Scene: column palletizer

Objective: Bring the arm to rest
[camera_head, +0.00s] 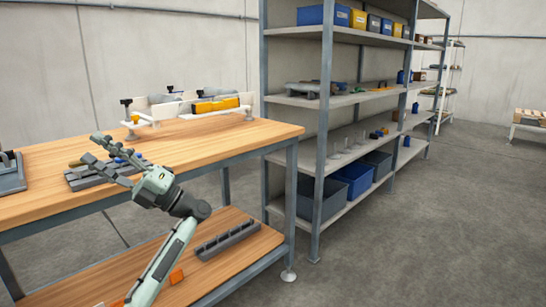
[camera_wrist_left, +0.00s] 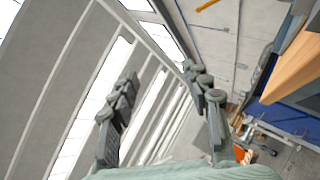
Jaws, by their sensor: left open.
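My left arm comes in from the bottom of the head view, and its gripper (camera_head: 104,160) is above the front part of the wooden workbench (camera_head: 235,137). The fingers are spread apart and nothing shows between them. In the left wrist view the two fingers of the gripper (camera_wrist_left: 165,115) stand apart, with a wall and window-like bright panels beyond. Part of a wooden surface (camera_wrist_left: 295,65) shows at the right edge of that view. My right gripper does not show.
A grey slotted block (camera_head: 85,180) lies on the bench beneath the gripper. A white fixture with a yellow part (camera_head: 215,105) stands at the bench's back. A metal shelf (camera_head: 325,130) with blue bins (camera_head: 352,180) stands to the right. The floor (camera_head: 440,230) at right is clear.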

